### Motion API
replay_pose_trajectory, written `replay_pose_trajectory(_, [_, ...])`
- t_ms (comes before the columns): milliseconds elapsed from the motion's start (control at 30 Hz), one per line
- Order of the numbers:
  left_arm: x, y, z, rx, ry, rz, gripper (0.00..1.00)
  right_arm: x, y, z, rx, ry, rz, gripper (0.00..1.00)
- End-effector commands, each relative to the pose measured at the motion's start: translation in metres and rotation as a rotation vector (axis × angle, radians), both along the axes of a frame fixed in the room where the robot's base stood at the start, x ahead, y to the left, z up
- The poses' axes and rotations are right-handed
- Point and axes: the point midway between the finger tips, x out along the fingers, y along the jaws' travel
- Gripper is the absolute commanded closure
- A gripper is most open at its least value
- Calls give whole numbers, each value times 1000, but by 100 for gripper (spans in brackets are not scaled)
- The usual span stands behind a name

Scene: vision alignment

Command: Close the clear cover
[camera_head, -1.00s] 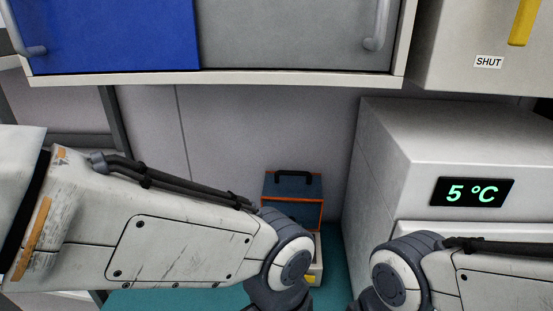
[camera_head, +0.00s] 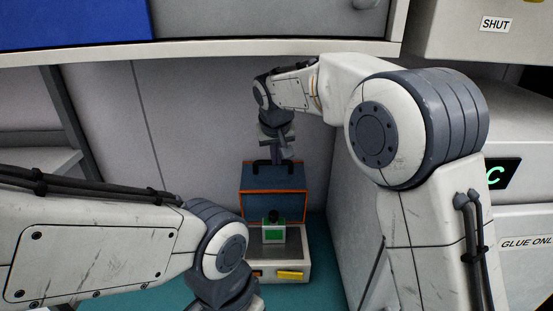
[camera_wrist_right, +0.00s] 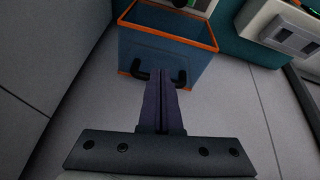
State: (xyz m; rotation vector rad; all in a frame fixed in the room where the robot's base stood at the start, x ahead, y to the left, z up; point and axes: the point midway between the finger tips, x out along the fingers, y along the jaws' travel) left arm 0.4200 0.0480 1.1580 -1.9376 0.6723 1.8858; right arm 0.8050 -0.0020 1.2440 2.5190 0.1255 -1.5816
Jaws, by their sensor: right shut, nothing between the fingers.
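The clear cover (camera_head: 262,180) is a blue-tinted see-through box with orange edges and a black handle (camera_head: 258,167). It stands raised at the back of a pale instrument base (camera_head: 306,262). My right gripper (camera_head: 285,157) is shut and empty at the handle, coming from above. In the right wrist view its fingers (camera_wrist_right: 162,78) overlap the middle of the handle (camera_wrist_right: 138,72), and the cover (camera_wrist_right: 150,48) lies just beyond. I cannot tell whether they touch. My left arm comes in at lower left; its fingertips are out of frame.
A small block with a green face (camera_head: 274,234) and dark knob sits on the base, which has a yellow front tab (camera_head: 290,274). A large white appliance (camera_head: 525,220) stands right. A cabinet (camera_head: 275,24) hangs above. The teal bench (camera_head: 322,250) shows around the base.

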Motion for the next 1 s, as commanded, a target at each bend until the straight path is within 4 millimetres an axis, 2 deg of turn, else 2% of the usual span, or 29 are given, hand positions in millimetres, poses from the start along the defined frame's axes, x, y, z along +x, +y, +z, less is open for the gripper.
replay_pose_trajectory(33, [0,0,-4,0,0,-1,50,22,-5,-3,6,-26,-31,100])
replay_pose_trajectory(100, [0,0,-7,0,-1,-7,50,46,-8,0,26,-62,-69,100])
replay_pose_trajectory(200, [0,0,-9,0,-2,-23,50,71,-12,8,63,-106,-109,100])
replay_pose_trajectory(300, [0,0,-10,0,-3,-33,50,87,-15,13,91,-134,-137,100])
replay_pose_trajectory(467, [0,0,-7,0,-4,-41,50,99,-17,12,107,-149,-151,100])
replay_pose_trajectory(567, [0,0,-2,0,-4,-41,50,106,-17,3,106,-147,-151,100])
replay_pose_trajectory(1000, [0,0,33,0,-3,-38,50,151,-17,-64,106,-147,-150,100])
